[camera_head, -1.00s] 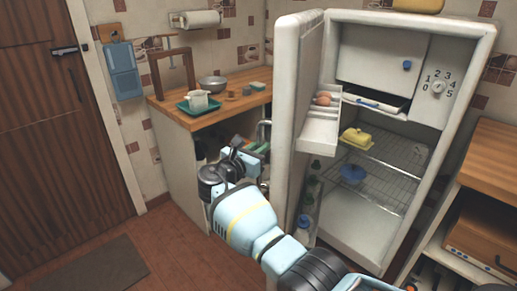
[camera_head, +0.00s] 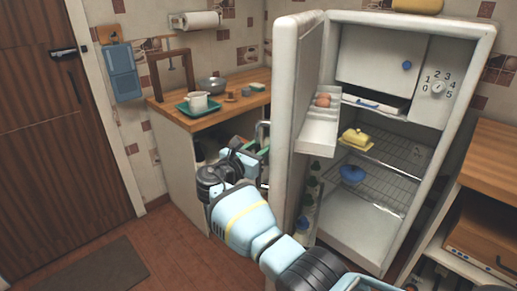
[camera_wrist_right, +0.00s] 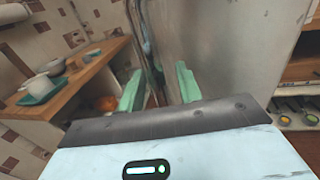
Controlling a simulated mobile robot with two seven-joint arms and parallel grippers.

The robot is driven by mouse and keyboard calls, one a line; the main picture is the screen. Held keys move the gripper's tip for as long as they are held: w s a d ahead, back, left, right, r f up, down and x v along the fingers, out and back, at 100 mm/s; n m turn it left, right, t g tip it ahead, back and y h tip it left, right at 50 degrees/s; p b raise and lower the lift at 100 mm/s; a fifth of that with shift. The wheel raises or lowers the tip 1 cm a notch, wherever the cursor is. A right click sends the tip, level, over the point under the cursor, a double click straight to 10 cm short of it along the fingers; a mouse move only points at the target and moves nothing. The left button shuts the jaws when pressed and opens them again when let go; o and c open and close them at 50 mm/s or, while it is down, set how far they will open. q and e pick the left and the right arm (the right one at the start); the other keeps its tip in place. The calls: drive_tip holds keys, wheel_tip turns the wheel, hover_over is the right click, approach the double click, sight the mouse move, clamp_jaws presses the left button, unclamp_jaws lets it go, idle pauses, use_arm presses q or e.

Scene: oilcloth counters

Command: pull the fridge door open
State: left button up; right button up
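The white fridge (camera_head: 487,40) stands at the right with its door (camera_head: 299,75) swung out to the left, so the inside shows. The door's upright metal handle (camera_head: 264,133) is on its outer left side, partly hidden. My right gripper (camera_head: 257,148) is at the handle's lower part, beside the door's outer face. In the right wrist view, its two green fingers (camera_wrist_right: 159,88) are apart; the dark handle bar (camera_wrist_right: 149,58) runs down between them, nearer the left finger, with a gap toward the right one. My left gripper is not in view.
A wooden counter (camera_head: 236,98) with a green tray (camera_head: 186,105), a white cup (camera_head: 197,101) and a metal bowl (camera_head: 212,84) stands left of the door. Another wooden counter (camera_head: 496,155) is at the right.

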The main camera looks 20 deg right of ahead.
drive_tip(key=shift+a, duration=0.1)
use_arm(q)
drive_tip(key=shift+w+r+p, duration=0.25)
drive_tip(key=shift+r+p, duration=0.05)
use_arm(e)
drive_tip(key=v, duration=0.7)
drive_tip(key=shift+s+a, duration=0.25)
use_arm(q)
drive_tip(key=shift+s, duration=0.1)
